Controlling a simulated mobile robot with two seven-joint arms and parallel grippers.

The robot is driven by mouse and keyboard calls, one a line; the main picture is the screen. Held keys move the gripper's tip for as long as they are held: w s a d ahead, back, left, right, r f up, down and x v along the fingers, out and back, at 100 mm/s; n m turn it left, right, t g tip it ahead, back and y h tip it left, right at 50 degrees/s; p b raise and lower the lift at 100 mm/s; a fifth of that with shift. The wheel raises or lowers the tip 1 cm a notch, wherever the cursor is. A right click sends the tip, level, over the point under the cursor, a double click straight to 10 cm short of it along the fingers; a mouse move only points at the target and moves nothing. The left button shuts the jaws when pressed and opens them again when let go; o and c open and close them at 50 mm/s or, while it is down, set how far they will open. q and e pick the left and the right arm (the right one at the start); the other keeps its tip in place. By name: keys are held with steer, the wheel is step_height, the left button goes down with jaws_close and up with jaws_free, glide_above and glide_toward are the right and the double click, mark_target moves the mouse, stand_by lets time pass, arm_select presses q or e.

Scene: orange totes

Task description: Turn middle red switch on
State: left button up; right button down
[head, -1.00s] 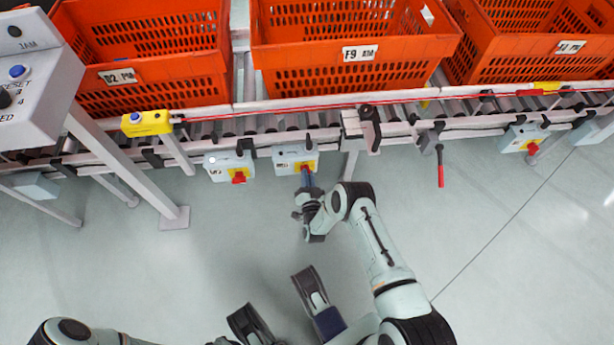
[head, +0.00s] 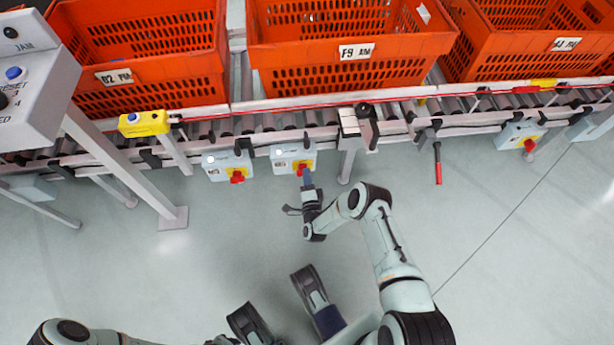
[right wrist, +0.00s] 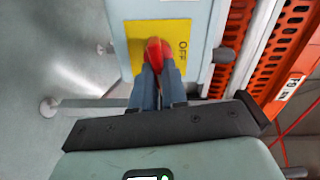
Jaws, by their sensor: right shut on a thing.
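The middle switch box (head: 281,153) is light grey-blue and hangs under the conveyor rail, between a left box and a far-right one. Its red switch (head: 301,167) sits on a yellow plate. My right gripper (head: 306,178) is at this switch from below. In the right wrist view, the blue fingers (right wrist: 159,82) are shut on the red switch (right wrist: 153,48), one on each side. The yellow plate (right wrist: 135,43) shows the word OFF to the right of the switch.
The left switch box (head: 218,165) is close beside the middle one. The right switch box (head: 512,136) is farther along. A conveyor leg (head: 347,165) stands right of the middle box. Orange totes (head: 345,75) sit on the conveyor. The floor below is clear.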

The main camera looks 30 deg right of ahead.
steer(key=shift+m, duration=0.9)
steer(key=c, duration=1.2)
jaws_free()
steer(key=shift+o, duration=0.2)
steer(key=shift+f, duration=0.1)
